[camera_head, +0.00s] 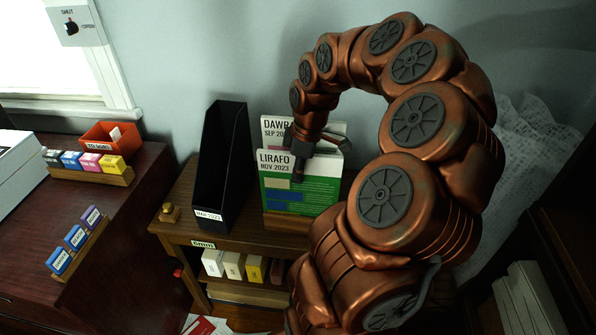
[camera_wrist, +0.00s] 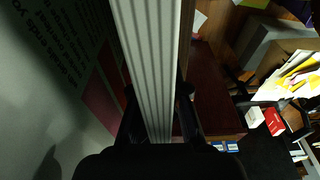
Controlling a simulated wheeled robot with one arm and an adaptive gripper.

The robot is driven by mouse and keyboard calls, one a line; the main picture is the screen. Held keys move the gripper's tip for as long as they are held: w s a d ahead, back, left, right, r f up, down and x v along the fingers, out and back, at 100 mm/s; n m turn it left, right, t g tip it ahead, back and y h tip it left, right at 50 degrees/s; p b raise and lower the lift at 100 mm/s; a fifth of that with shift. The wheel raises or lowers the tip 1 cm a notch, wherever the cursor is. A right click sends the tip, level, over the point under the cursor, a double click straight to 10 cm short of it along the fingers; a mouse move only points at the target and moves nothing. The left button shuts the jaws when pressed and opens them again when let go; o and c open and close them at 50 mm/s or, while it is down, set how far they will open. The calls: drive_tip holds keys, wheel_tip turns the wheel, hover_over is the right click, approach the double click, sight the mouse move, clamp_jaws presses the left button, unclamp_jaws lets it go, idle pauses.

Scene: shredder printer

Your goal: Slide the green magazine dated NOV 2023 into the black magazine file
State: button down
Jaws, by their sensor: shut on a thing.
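The green magazine (camera_head: 312,193), marked LIRAFO NOV 2023, stands upright in a wooden holder (camera_head: 288,222) on the small wooden table. My gripper (camera_head: 318,150) is shut on its top edge. In the wrist view the pale ridged edge of a magazine (camera_wrist: 150,60) runs between my two fingers (camera_wrist: 160,115). The black magazine file (camera_head: 222,160) stands upright to the left of the magazine, with a white label low on its front. Another magazine (camera_head: 275,132), marked DAWR and SEP, stands behind the green one and is partly hidden.
A small brass-coloured object (camera_head: 170,212) sits at the table's left edge. Several small boxes (camera_head: 235,265) stand on the shelf below. A dark red desk (camera_head: 105,195) on the left holds ink boxes and an orange tray (camera_head: 110,137). The wall is close behind.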

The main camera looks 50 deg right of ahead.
drive_tip(key=shift+r, duration=1)
wheel_tip(320, 180, up, 22)
drive_tip(key=p, duration=0.8)
drive_tip(key=shift+p, duration=0.4)
idle(0.5)
idle(0.5)
